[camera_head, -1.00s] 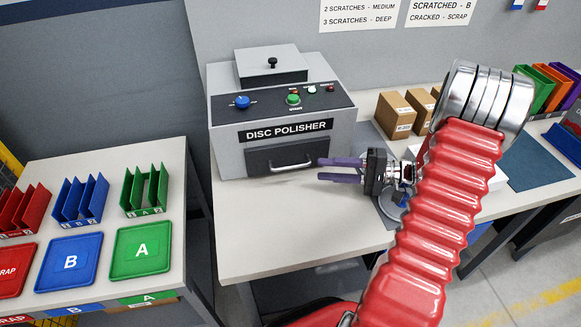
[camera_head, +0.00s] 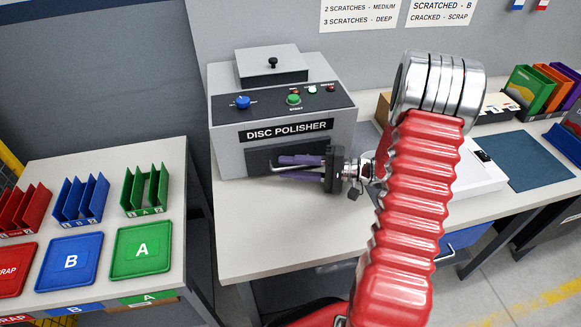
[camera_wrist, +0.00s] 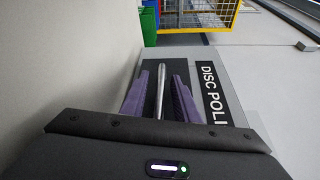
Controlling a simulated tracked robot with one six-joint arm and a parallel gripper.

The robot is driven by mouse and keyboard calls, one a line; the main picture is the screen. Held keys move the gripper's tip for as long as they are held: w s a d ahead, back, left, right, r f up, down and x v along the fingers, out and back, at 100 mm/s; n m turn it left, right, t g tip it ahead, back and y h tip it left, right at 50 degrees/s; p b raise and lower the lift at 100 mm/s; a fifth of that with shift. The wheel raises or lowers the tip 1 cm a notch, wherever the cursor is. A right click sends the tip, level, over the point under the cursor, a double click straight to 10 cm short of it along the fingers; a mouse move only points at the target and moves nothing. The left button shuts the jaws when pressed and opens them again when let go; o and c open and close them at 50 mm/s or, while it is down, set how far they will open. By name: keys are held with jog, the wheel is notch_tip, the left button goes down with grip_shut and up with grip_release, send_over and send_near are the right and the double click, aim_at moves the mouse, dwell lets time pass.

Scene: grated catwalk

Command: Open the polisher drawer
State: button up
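The grey disc polisher (camera_head: 228,150) stands on the bench. Its dark drawer (camera_head: 256,158) is at the lower front and looks shut, with a silver bar handle (camera_head: 273,169). My gripper (camera_head: 281,166) is in front of the drawer, with its purple fingers covering most of the handle in the head view. In the wrist view the handle (camera_wrist: 160,92) runs between the two fingers of my gripper (camera_wrist: 163,85). The fingers are apart, and a gap shows between the handle and the right finger.
The polisher's top has a blue knob (camera_head: 242,102), a green button (camera_head: 294,99) and a lid (camera_head: 271,65). The bench top (camera_head: 270,220) in front is clear. A side table on the left holds the blue tray (camera_head: 68,262), green tray (camera_head: 140,250) and several racks.

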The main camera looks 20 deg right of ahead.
jog(key=shift+c, duration=0.5)
grip_shut()
